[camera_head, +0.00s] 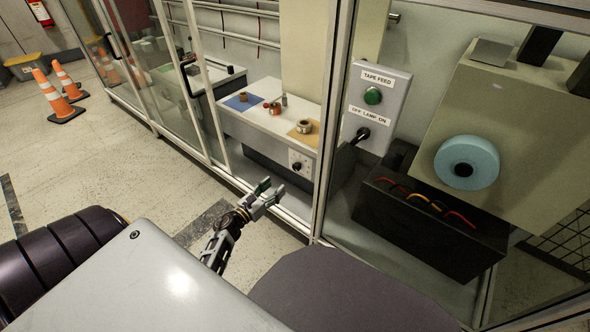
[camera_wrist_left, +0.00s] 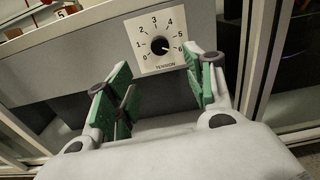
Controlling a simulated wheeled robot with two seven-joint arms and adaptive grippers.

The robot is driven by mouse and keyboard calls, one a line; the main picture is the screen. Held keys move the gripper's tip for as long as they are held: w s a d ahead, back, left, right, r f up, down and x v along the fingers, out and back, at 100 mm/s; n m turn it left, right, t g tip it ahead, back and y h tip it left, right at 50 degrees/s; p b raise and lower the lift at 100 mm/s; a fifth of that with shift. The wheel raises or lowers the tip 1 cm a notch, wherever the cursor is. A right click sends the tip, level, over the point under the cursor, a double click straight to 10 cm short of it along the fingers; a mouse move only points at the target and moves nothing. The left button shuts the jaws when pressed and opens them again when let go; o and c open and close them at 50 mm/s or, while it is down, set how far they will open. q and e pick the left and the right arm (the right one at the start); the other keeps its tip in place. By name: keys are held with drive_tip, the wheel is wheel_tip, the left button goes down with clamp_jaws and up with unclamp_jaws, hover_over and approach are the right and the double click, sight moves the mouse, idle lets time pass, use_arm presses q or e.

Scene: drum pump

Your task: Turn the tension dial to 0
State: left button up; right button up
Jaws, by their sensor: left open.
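The tension dial is a black knob (camera_wrist_left: 159,45) on a white square plate (camera_wrist_left: 146,61) marked 0 to 6, with TENSION printed below. Its white mark appears to point right and slightly down, near 6. In the head view the dial (camera_head: 297,166) sits on the front face of the white bench, behind the cabinet frame. My left gripper (camera_head: 266,191) is open and empty, below and in front of the dial, apart from it. In the left wrist view its green-padded fingers (camera_wrist_left: 163,88) stand either side, with the dial beyond and between them.
The white bench (camera_head: 262,122) carries a blue mat (camera_head: 240,102), a tan mat (camera_head: 301,138) and small rolls. A metal post (camera_head: 325,175) stands just right of the dial. A tape feed box (camera_head: 378,105) and black wired box (camera_head: 428,225) are farther right. Orange cones (camera_head: 52,98) stand far left.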

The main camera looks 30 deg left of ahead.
use_arm(q)
drive_tip(key=b, duration=0.2)
approach(295, 169)
drive_tip(key=shift+w, duration=1.5)
drive_tip(key=shift+w+d+r, duration=0.1)
drive_tip(key=shift+w+d, duration=0.05)
drive_tip(key=shift+w, duration=0.8)
drive_tip(key=shift+w+d+r, duration=0.1)
drive_tip(key=shift+w+d, duration=0.05)
drive_tip(key=shift+w, duration=0.85)
drive_tip(key=shift+w+d+f+b, duration=0.15)
drive_tip(key=shift+w+b, duration=0.5)
drive_tip(key=shift+w, duration=0.95)
use_arm(e)
drive_tip(key=shift+w+a+f, duration=0.1)
drive_tip(key=shift+a+f, duration=0.05)
drive_tip(key=shift+f, duration=0.6)
drive_tip(key=shift+w+a+f, duration=0.1)
drive_tip(key=shift+f, duration=0.6)
use_arm(q)
drive_tip(key=c, duration=1)
drive_tip(key=shift+c, duration=0.2)
